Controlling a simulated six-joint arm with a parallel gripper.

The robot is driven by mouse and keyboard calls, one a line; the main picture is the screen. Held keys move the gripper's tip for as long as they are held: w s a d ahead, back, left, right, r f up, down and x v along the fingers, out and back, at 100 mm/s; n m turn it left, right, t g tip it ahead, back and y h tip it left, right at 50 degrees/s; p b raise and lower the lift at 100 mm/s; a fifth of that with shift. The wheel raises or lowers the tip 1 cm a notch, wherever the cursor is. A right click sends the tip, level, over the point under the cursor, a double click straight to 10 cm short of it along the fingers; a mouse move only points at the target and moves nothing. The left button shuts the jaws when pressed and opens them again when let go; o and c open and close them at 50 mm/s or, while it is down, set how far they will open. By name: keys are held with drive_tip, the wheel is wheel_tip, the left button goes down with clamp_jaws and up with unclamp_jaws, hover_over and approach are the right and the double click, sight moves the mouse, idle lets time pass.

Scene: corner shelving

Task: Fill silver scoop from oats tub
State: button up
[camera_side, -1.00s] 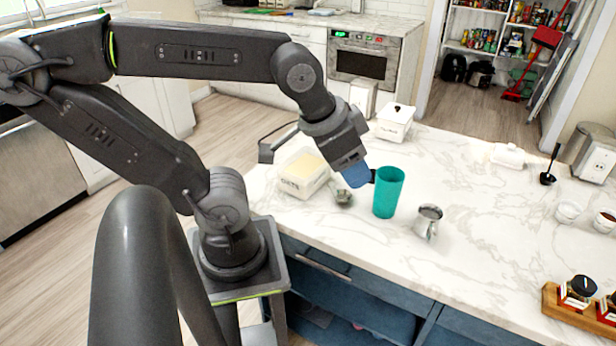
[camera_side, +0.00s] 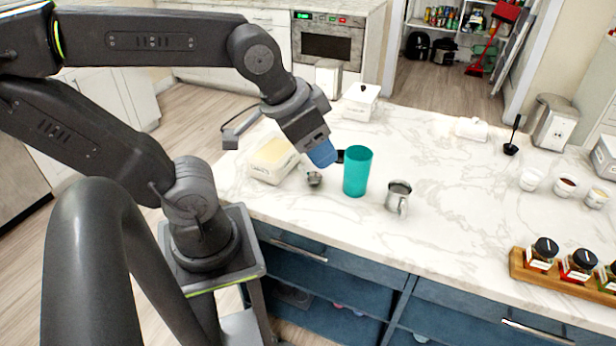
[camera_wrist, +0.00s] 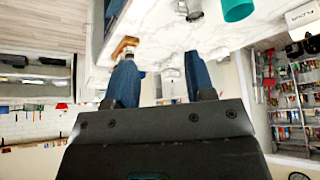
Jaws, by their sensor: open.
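The oats tub (camera_side: 264,172) is a white labelled box with a cream-coloured top, at the left of the marble counter. A small silver scoop (camera_side: 314,179) rests on the counter between the tub and a teal cup. My gripper (camera_side: 322,155) is open, with blue fingers, above and just right of the scoop in this picture. A small dark piece shows beside the fingers; I cannot tell whether it belongs to the scoop. In the wrist view the two blue fingers of my gripper (camera_wrist: 160,80) are apart with nothing held between them.
The teal cup (camera_side: 357,172) stands close right of my gripper, with a metal pitcher (camera_side: 398,196) beyond it. A lidded white canister (camera_side: 361,101) stands behind. A spice rack (camera_side: 567,271) sits at the front right. The counter's middle is clear.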

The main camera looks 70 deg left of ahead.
drive_tip(key=shift+c, duration=0.4)
drive_tip(key=shift+w+a+f, duration=0.1)
drive_tip(key=shift+w+a, duration=0.1)
drive_tip(key=shift+a, duration=0.05)
drive_tip(key=shift+c, duration=0.2)
drive_tip(key=n+g, duration=0.6)
drive_tip(key=n, duration=0.3)
hover_over(302, 165)
drive_tip(key=f, duration=1.2)
drive_tip(key=shift+w+a+f, duration=0.1)
drive_tip(key=shift+w+a, duration=0.15)
drive_tip(key=shift+a, duration=0.1)
drive_tip(key=shift+s+a+f, duration=0.1)
drive_tip(key=shift+a+f, duration=0.05)
drive_tip(key=shift+f, duration=3.9)
drive_tip(key=shift+c, duration=0.4)
